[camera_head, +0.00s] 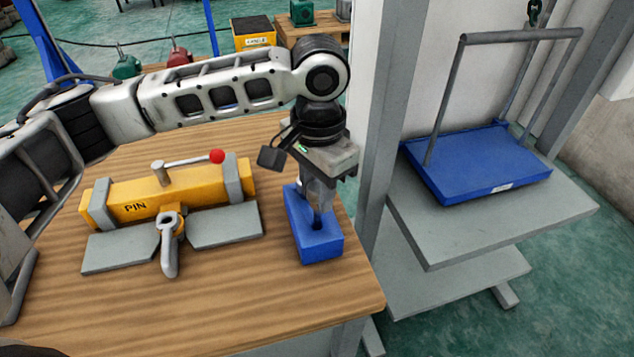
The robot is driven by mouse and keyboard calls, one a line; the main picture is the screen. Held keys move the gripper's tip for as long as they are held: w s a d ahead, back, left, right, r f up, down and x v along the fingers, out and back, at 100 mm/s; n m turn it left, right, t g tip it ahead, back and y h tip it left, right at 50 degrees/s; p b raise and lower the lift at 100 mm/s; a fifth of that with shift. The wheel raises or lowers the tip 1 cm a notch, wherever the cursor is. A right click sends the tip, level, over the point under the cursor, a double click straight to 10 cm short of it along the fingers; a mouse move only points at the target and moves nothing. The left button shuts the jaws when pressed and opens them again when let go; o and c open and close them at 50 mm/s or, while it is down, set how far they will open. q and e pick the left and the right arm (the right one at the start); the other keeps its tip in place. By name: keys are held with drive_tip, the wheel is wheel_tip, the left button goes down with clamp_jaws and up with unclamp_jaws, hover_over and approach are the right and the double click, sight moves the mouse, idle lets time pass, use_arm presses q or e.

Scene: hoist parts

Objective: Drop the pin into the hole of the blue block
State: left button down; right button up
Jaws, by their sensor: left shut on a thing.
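The blue block (322,247) stands on the wooden table near its right edge. My left gripper (317,207) points down right over the block's top. Its fingers are shut on the pin, which is mostly hidden between and below the fingers. A dark spot at the fingertips looks like the hole; how far the pin is in it, I cannot tell. My right gripper is not in view.
A yellow fixture (135,205) marked PIN, with a red-knobbed lever (217,156), lies on the table. A grey hook-like part (169,245) and grey plates (227,226) are in front. A grey post (385,120) and a blue platform (475,165) stand right. The front table area is clear.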

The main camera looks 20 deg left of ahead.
sight(317, 221)
use_arm(q)
drive_tip(key=shift+f, duration=2.6)
drive_tip(key=c, duration=1)
unclamp_jaws()
drive_tip(key=shift+f, duration=0.1)
wheel_tip(317, 221, up, 16)
drive_tip(key=shift+w, duration=0.15)
